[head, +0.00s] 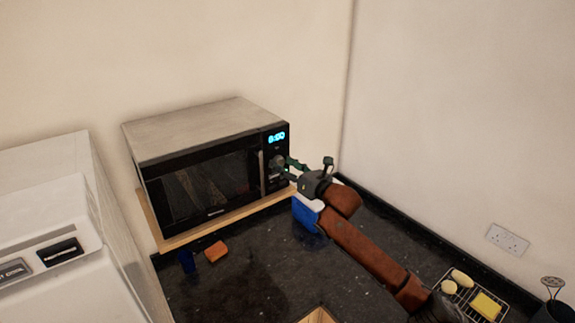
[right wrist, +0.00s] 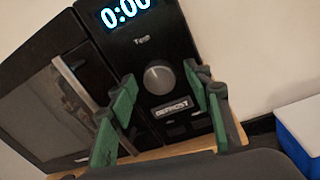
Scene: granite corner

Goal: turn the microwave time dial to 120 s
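The microwave (head: 205,165) stands on a wooden board at the back of the counter, its door shut. Its display (head: 276,137) reads 0:00, and it also shows in the right wrist view (right wrist: 124,12). The round grey time dial (right wrist: 158,79) is on the control panel under the label "Time", above a "DEFROST" label. My right gripper (head: 285,164) is in front of the panel. In the right wrist view its green fingers (right wrist: 160,90) are spread, with the dial seen between them; whether they touch it I cannot tell. My left gripper is not in view.
A blue and white box (head: 308,215) is on the dark counter below my right arm. An orange sponge-like block (head: 216,251) lies in front of the microwave. A wire rack (head: 474,293) with yellow items is at the lower right. A white appliance (head: 60,240) stands at left.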

